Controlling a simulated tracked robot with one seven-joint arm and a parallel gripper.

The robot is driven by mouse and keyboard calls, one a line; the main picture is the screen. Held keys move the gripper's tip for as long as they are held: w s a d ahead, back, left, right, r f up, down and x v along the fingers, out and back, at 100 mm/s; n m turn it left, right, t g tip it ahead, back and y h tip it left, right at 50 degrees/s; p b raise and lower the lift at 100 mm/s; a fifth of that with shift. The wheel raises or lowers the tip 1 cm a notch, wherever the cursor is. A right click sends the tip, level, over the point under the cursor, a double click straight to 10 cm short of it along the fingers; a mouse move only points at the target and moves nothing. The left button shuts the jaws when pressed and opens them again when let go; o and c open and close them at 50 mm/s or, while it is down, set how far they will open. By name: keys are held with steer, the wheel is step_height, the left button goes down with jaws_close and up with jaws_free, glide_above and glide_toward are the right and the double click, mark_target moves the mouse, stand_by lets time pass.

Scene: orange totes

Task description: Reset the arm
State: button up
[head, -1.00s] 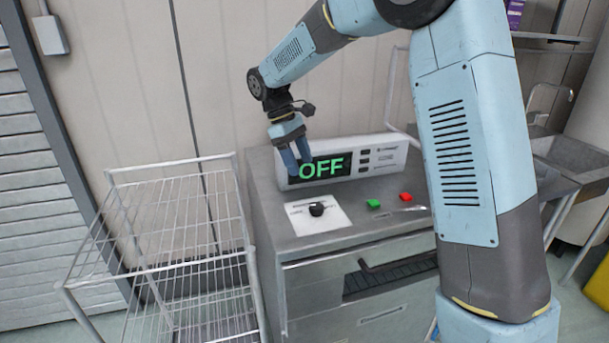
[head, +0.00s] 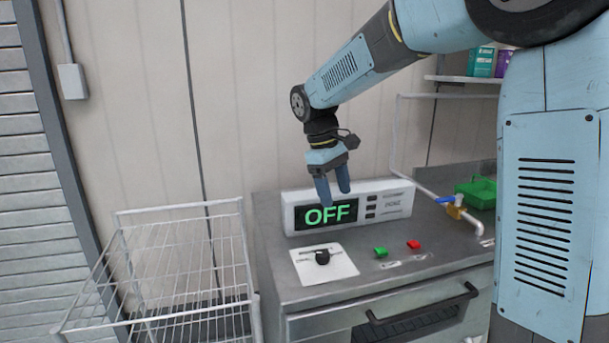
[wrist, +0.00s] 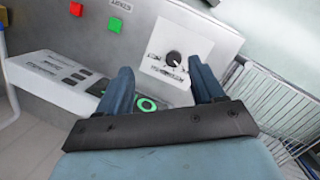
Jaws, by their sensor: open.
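My gripper (head: 333,190) is open and empty. In the head view its two blue fingers point down just in front of the display unit (head: 388,202), whose screen reads OFF in green. The fingers overlap the top of that unit in the picture; I see no contact. In the wrist view the spread fingers (wrist: 160,88) hang above the counter. Between and beyond them are the black knob (wrist: 174,58) on its white plate and part of the display unit (wrist: 60,80).
A steel counter (head: 290,290) carries the knob plate, a green button (head: 380,252) and a red button (head: 413,244). A wire rack (head: 180,212) stands to the left. A green bin (head: 478,192) and a tap (head: 456,208) are at the right. The wall above the rack is clear.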

steer(key=s+d+r+m+t+y, duration=0.1)
steer(key=s+d+m+t, duration=0.2)
steer(key=s+d, duration=0.5)
steer(key=s+d+r+m+t+y, duration=0.1)
steer(key=s+d+m+t, duration=0.2)
steer(key=s, duration=1.2)
steer(key=d+m, duration=0.3)
steer(key=d, duration=0.2)
steer(key=shift+s+d+r+m+y, duration=0.25)
steer(key=shift+s+r+m+y, duration=0.05)
steer(key=shift+s+r, duration=0.1)
